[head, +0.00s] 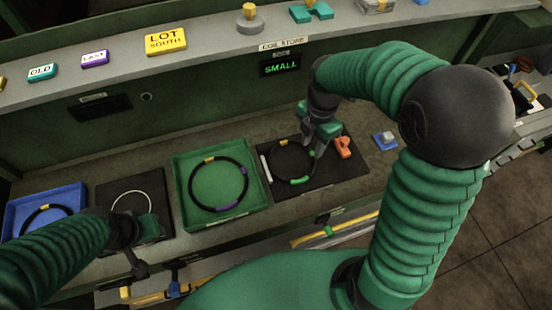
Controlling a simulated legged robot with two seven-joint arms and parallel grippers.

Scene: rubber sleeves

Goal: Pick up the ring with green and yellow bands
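The ring with green and yellow bands (271,166) is a black loop lying on a black mat (343,182) right of the green tray. Its yellow band is at the back, and green bands are at the front and right. My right gripper (312,146) reaches down over the ring's right side, close to a green band. Its fingertips are small and partly merge with the dark mat, so I cannot tell if they touch or grip the ring. My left gripper (140,262) is low at the left, in front of another black mat; its finger opening is unclear.
A green tray (178,187) holds a black ring with purple and yellow bands (192,180). A blue tray (74,192) holds another dark ring. A pale thin ring (131,193) lies on the left mat. An orange piece (343,148) sits beside my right gripper. A sign (281,65) reads SMALL.

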